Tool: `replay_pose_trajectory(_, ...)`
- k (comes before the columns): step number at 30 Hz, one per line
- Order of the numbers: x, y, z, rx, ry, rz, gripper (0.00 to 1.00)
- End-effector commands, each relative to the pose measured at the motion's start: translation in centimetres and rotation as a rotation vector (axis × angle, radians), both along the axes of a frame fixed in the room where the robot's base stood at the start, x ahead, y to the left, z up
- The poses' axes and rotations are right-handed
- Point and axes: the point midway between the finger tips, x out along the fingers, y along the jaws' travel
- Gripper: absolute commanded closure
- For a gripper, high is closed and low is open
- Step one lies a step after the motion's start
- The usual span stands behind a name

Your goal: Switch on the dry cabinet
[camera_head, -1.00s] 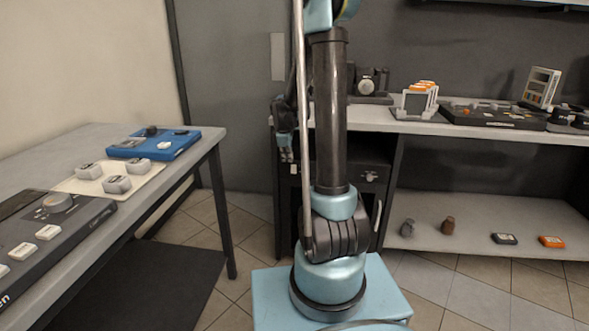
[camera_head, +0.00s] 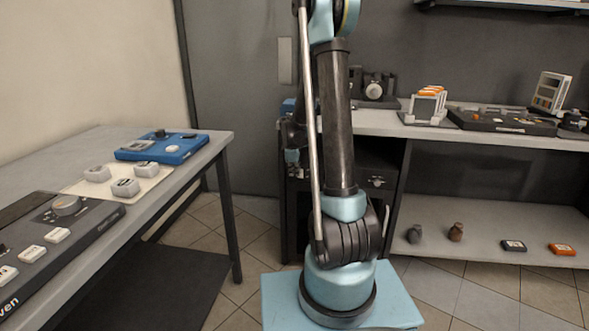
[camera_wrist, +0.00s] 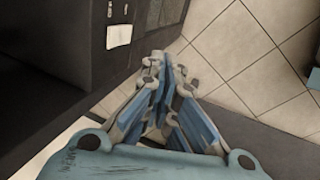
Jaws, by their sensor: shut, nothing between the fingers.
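The dark dry cabinet (camera_head: 376,164) stands under the back bench, largely hidden behind my arm. A small pale knob or switch (camera_head: 377,182) shows on its front, right of my arm column. In the wrist view a dark cabinet-like face (camera_wrist: 60,50) fills the upper left, with a white plate (camera_wrist: 119,36) on it. My gripper (camera_wrist: 168,70) is shut and empty, to the right of and below that plate, over the tiled floor in the picture.
A side table (camera_head: 225,140) at left holds a blue device (camera_head: 190,150), pale blocks and a dark panel. The back bench (camera_head: 385,122) carries a camera, a card rack (camera_head: 428,105) and a dark tray. Several small items lie on the lower shelf (camera_head: 480,225). Floor tiles at right are clear.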

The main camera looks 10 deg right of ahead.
Motion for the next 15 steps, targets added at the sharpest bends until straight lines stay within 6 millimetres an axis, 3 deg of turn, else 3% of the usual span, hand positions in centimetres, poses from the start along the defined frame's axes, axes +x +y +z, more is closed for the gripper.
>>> replay_pose_trajectory(11, 1.4, -0.5, -4.2, 0.000, 0.000, -0.001, 1.00)
replay_pose_trajectory(15, 3.3, -1.1, -4.3, 0.000, 0.000, -0.002, 1.00)
